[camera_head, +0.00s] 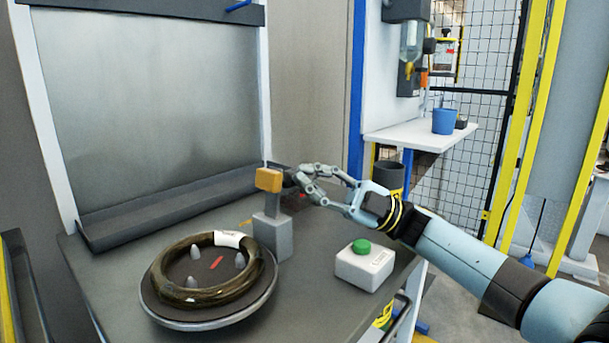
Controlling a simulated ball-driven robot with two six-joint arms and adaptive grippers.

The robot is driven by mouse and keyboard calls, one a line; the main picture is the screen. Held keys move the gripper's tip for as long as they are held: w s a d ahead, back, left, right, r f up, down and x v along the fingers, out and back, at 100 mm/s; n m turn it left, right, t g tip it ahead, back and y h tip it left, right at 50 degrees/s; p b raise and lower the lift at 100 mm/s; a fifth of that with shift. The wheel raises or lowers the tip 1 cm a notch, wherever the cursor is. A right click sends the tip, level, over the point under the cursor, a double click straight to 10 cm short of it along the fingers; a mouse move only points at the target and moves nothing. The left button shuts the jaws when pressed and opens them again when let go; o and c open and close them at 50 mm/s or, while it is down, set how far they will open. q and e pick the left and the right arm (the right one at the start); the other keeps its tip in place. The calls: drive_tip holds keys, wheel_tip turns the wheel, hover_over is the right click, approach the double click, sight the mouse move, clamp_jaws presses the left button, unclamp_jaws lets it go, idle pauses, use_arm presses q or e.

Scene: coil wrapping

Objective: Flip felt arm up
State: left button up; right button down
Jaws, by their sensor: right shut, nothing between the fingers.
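The felt arm appears to be the upright grey arm with a yellow-orange block (269,180) on top. It rises from a grey post (273,236) on the table, just right of the turntable. My right gripper (290,178) comes in from the right at the height of the block. Its fingers are shut with nothing between them. The fingertips are close beside the block's right side; I cannot tell whether they touch it. My left gripper is not in view.
A brown coil (172,292) with a white label lies around several pegs on the round turntable (215,318). A white box with a green button (362,246) stands right of the post. A dark trough (170,209) runs along the table's back. A shelf (425,137) holds a blue cup (443,122).

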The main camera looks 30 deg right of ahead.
drive_tip(key=s+d, duration=0.6)
drive_tip(key=d, duration=0.6)
drive_tip(key=shift+d+f, duration=0.2)
drive_tip(key=shift+f, duration=0.25)
drive_tip(key=shift+s, duration=0.1)
